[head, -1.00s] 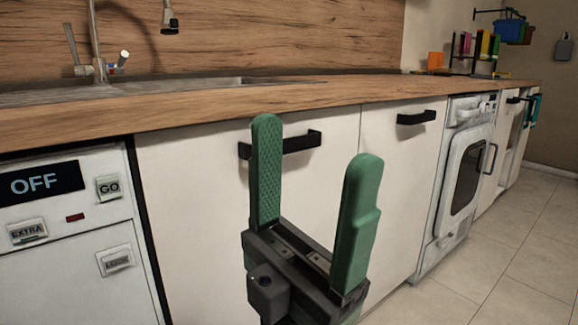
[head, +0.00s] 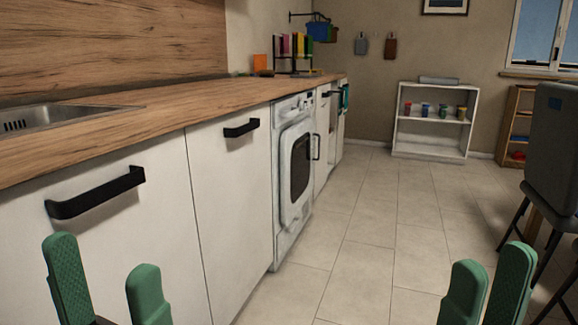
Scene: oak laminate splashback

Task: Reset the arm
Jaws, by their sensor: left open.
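My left gripper (head: 103,262) is at the bottom left of the head view, with its two green fingers pointing up and spread apart. My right gripper (head: 493,255) is at the bottom right, with its green fingers also apart. Nothing shows between either pair of fingers. The lower parts of both grippers are cut off by the bottom edge of the view. The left gripper is in front of a white cabinet door (head: 110,235) with a black handle (head: 95,193); I cannot tell whether they touch.
A wooden counter (head: 150,115) with a sink (head: 60,114) runs along the left. A white washing machine (head: 294,165) stands further along. A white shelf (head: 432,148) is at the back. A dark chair (head: 553,140) is at the right. The tiled floor (head: 375,240) between is clear.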

